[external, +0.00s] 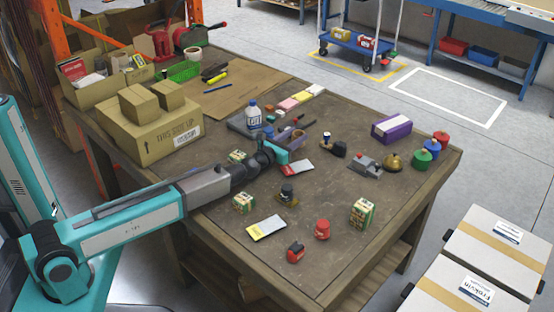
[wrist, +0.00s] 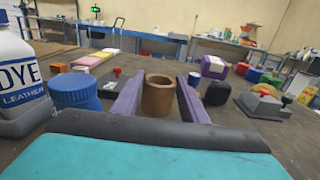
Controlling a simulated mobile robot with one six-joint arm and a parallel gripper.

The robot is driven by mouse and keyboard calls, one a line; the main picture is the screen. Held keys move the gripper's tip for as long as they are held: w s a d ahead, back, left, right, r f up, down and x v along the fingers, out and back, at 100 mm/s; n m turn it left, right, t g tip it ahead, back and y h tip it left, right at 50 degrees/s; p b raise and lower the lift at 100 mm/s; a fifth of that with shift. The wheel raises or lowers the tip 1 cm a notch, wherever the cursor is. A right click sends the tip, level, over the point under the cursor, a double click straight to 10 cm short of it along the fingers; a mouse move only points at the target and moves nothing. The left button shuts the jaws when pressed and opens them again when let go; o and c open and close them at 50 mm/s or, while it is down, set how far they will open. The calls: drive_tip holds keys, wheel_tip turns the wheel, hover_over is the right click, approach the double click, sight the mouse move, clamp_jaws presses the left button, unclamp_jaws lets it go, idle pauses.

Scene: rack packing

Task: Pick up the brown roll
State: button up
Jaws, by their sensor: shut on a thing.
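The brown roll (wrist: 158,97) stands upright between the two purple fingers of my gripper (wrist: 157,104) in the wrist view. The fingers are shut on its sides, and its open hollow top shows. In the external view my gripper (external: 291,140) is over the middle of the brown table, with the roll (external: 298,134) small at its tip. I cannot tell whether the roll touches the table.
A white dye bottle (wrist: 20,80) and a blue ribbed cap (wrist: 75,90) are close on the left. A purple box (external: 391,128), a grey block with a red knob (external: 366,165) and colored jars (external: 422,158) stand to the right. Cardboard boxes (external: 150,135) stand at the left.

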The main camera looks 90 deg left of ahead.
sight(296, 135)
drive_tip(key=shift+r+p, duration=2)
drive_tip(key=shift+r, duration=1.95)
